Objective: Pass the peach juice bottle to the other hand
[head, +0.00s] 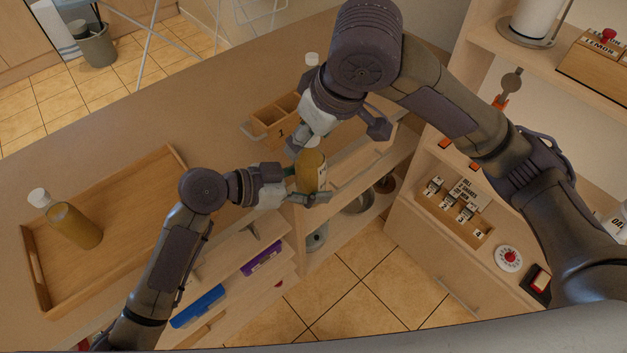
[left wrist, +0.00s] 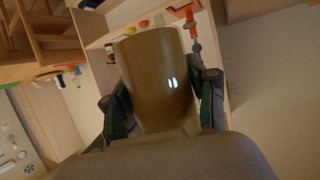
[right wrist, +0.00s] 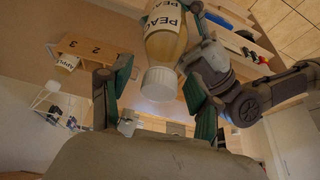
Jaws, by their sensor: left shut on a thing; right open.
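The peach juice bottle (head: 313,171) is yellow-orange and sits in my left gripper (head: 301,184), which is shut on its body above the gap past the counter's edge. In the left wrist view its body (left wrist: 160,80) fills the space between the fingers. My right gripper (head: 322,138) is open just above the bottle's top. In the right wrist view the white cap (right wrist: 160,82) points toward the palm between the spread fingers, and the label reads "PEAC", the rest cut off. Whether any right finger touches the bottle, I cannot tell.
A wooden tray (head: 127,207) on the counter at left holds another yellow bottle (head: 74,224) with a white cap. Shelves with a metal pot (head: 358,202) lie below.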

